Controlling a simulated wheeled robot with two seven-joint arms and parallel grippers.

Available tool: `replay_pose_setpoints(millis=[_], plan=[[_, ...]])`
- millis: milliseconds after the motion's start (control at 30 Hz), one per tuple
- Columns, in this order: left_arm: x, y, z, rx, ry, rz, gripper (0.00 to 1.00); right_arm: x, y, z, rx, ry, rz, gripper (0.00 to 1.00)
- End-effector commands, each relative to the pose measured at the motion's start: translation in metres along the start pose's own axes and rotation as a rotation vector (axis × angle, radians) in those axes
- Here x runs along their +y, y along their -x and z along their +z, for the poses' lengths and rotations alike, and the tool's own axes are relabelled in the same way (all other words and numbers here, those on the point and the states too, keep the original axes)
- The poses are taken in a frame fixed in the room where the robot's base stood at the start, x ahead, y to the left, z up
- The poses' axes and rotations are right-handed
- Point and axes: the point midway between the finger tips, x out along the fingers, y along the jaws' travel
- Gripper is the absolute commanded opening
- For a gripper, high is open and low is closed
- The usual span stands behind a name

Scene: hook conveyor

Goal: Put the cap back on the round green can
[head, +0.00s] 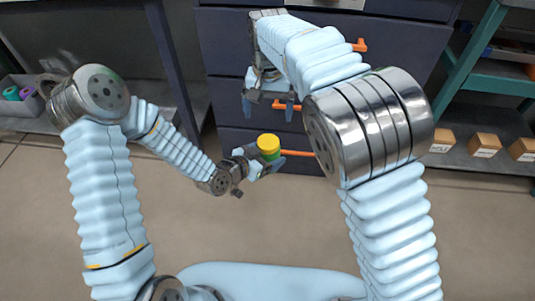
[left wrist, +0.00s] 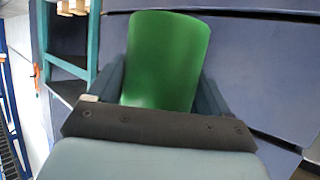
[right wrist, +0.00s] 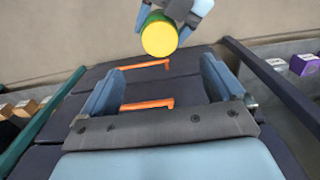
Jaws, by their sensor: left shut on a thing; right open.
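The round green can (head: 269,157) is upright in my left gripper (head: 264,160), whose fingers close on its sides. A yellow cap (head: 268,142) sits on top of the can. The left wrist view shows the green wall of the can (left wrist: 165,60) between the fingers; the cap is out of that view. The right wrist view shows the yellow cap (right wrist: 159,36) face-on, with a strip of green can behind it. My right gripper (head: 270,102) is open and empty, above and behind the can in the head view. Its fingers (right wrist: 162,88) are apart from the cap.
A dark drawer cabinet (head: 225,60) with orange handles (head: 297,153) stands close behind both grippers. A teal shelf (head: 462,75) with small cardboard boxes (head: 484,145) is at the right. A grey bin (head: 22,103) with coloured rolls is at the far left. The floor in front is clear.

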Motion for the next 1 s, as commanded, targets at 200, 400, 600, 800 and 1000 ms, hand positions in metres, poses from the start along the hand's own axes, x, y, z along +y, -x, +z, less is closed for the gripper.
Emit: replay_pose_setpoints(millis=[200,400,600,800,1000], plan=[[0.000,0.000,-0.001,0.002,-0.001,0.000,0.00,0.000,0.011,0.000,-0.001,0.000,0.000,0.95],[0.000,0.000,-0.001,0.002,-0.001,0.000,0.00,0.000,0.011,0.000,-0.001,0.000,0.000,0.95],[0.000,0.000,-0.001,0.002,-0.001,0.000,0.00,0.019,-0.007,-0.006,-0.002,0.060,0.030,0.95],[0.000,0.000,-0.001,0.002,-0.001,0.000,0.00,0.101,-0.106,-0.018,-0.036,0.290,0.102,0.95],[0.000,0.000,-0.001,0.003,-0.001,0.000,0.00,0.161,-0.261,0.033,-0.067,0.173,-0.041,0.95]])
